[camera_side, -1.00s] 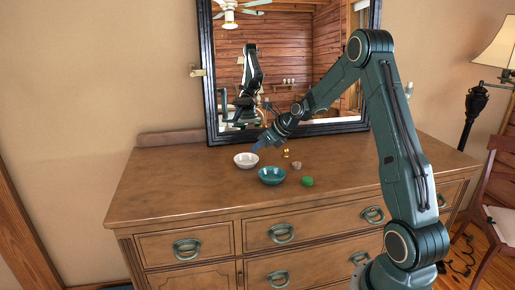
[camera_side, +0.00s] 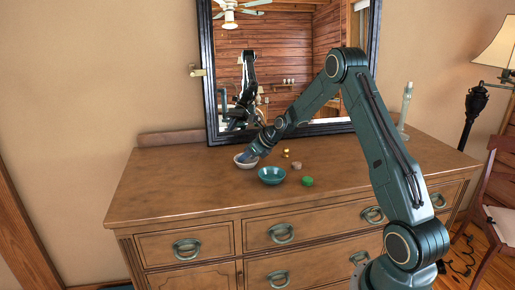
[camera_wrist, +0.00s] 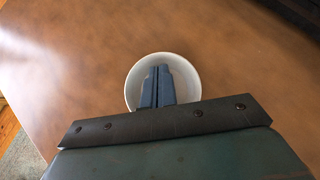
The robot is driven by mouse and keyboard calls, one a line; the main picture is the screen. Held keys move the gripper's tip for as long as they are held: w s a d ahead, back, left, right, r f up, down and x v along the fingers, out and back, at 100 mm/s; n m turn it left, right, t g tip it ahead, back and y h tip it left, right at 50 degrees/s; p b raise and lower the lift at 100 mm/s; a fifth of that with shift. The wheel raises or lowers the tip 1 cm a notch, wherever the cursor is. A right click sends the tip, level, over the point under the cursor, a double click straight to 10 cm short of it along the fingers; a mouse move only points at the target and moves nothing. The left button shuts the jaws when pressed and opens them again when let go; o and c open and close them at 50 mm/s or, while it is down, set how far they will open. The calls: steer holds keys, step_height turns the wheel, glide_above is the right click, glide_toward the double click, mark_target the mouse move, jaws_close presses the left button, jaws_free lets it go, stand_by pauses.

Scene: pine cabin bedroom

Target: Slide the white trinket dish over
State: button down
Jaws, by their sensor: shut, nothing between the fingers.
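The white trinket dish (camera_side: 240,163) is a small round bowl on the dresser top, left of a teal bowl (camera_side: 271,176). It also shows in the wrist view (camera_wrist: 189,80), partly hidden by my gripper. My gripper (camera_wrist: 163,70) is shut, its two fingers side by side with nothing between them. In the wrist view the fingertips appear over the inside of the dish. In the side view my gripper (camera_side: 250,158) is at the dish's right part and covers some of it. I cannot tell whether the fingertips touch the dish.
A green object (camera_side: 307,181), a small brownish object (camera_side: 297,166) and small gold pieces (camera_side: 286,153) sit right of the bowls. A black-framed mirror (camera_side: 211,100) stands behind. The dresser top (camera_side: 165,190) is clear to the left and front.

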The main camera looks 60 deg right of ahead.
steer(key=shift+w+a, duration=0.15)
steer(key=shift+w, duration=0.85)
steer(key=v, duration=1)
steer(key=shift+a+r, duration=0.1)
